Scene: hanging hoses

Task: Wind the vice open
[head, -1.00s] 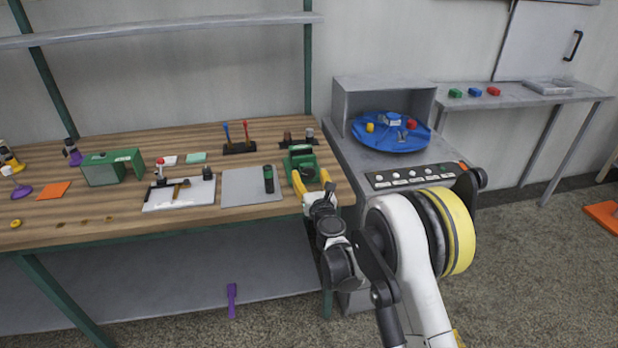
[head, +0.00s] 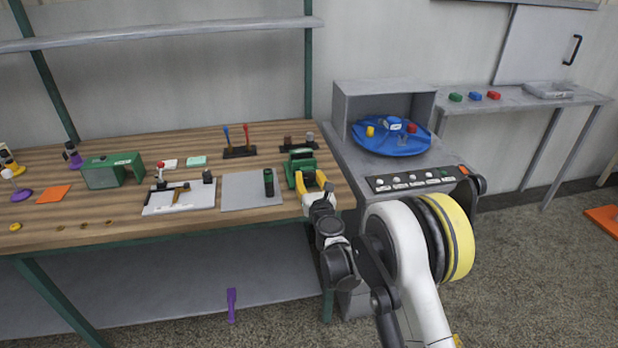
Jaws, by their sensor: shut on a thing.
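The green vice (head: 301,161) stands at the right front corner of the wooden workbench (head: 235,214). My gripper (head: 311,181) has yellow fingers and reaches the vice's near side from the front. It is shut on the vice's handle, which the fingers and wrist mostly hide. The gap between the vice jaws is too small to tell in this view.
A grey mat (head: 245,196) with a dark upright cylinder (head: 268,182) lies just left of the vice. A dark rack (head: 298,142) stands behind it. To the right is a grey machine (head: 345,150) with a blue turntable (head: 391,146) and a button panel.

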